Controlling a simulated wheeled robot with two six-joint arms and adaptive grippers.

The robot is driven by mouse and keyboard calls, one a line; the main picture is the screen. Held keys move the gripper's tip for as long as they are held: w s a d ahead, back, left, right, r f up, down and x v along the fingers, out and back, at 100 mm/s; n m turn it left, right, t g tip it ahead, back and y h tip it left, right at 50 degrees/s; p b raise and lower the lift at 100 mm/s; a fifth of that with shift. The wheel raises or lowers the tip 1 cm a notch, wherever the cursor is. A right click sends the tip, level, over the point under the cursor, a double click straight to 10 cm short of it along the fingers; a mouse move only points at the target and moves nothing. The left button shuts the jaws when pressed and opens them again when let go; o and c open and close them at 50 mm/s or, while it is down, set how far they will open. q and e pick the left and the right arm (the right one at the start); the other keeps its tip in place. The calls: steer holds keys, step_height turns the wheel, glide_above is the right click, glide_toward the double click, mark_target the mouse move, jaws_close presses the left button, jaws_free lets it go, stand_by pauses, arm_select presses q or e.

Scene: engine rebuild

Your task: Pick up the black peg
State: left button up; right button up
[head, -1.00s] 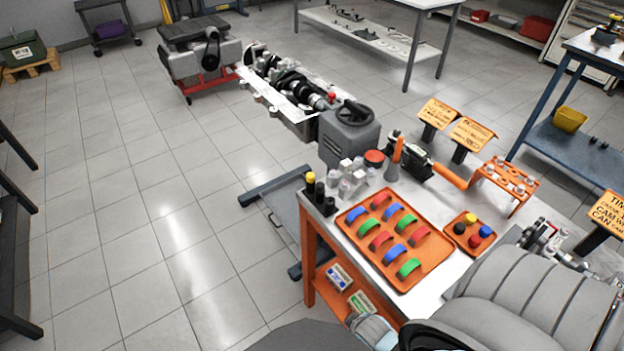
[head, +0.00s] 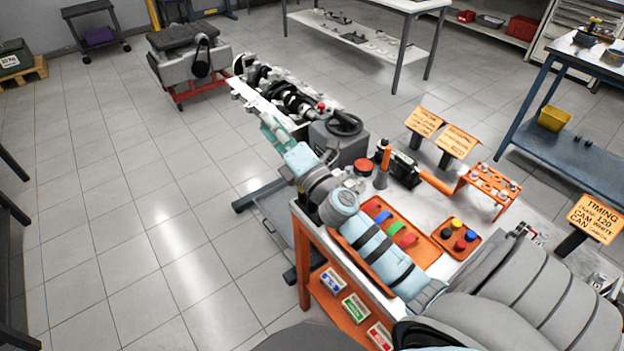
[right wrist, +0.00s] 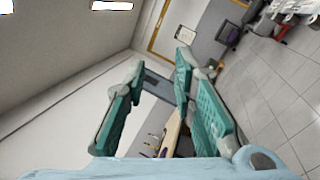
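The black peg (head: 446,233) is a small dark round piece in a small orange tray (head: 443,247) on the workbench, in the head view. Yellow (head: 457,223), blue (head: 471,235) and red (head: 460,246) pieces share that tray. My right gripper (head: 270,127) is well up and left of the tray, past the bench's left end, pointing away from it. In the right wrist view its teal fingers (right wrist: 160,65) are spread with nothing between them. My left gripper is not in view.
My right arm covers part of the large orange tray (head: 436,258) of coloured shells. A black-handled grey machine (head: 333,135), an orange cone-like tool (head: 384,158) and an orange rack (head: 488,180) stand around the bench's far side. Signs (head: 594,218) stand at right.

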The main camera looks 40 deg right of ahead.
steer(key=w+a+n+g+y, duration=0.3)
steer(key=n+y, duration=0.2)
steer(key=n, duration=0.5)
steer(key=w+a+n+g+y, duration=0.2)
steer(key=n+g+y, duration=0.25)
steer(key=n, duration=0.55)
steer(key=s+d+f+n+g+h, duration=0.35)
steer(key=d+f+n+g, duration=0.4)
steer(key=d, duration=0.25)
steer(key=s+d+g+h, duration=0.2)
steer(key=s+d+g, duration=0.3)
steer(key=s+d, duration=0.2)
steer(key=shift+n, duration=0.35)
steer(key=b+x, duration=0.4)
steer(key=s+b+x, duration=0.1)
steer(key=b+x, duration=0.3)
steer(key=x, duration=0.1)
steer(key=d+b+x, duration=0.1)
steer(key=b+x, duration=0.3)
steer(key=x, duration=0.1)
steer(key=shift+s+f+b, duration=0.15)
steer(key=shift+f+b, duration=0.2)
steer(key=shift+f, duration=0.15)
steer(key=shift+a+f, duration=0.15)
jaws_close()
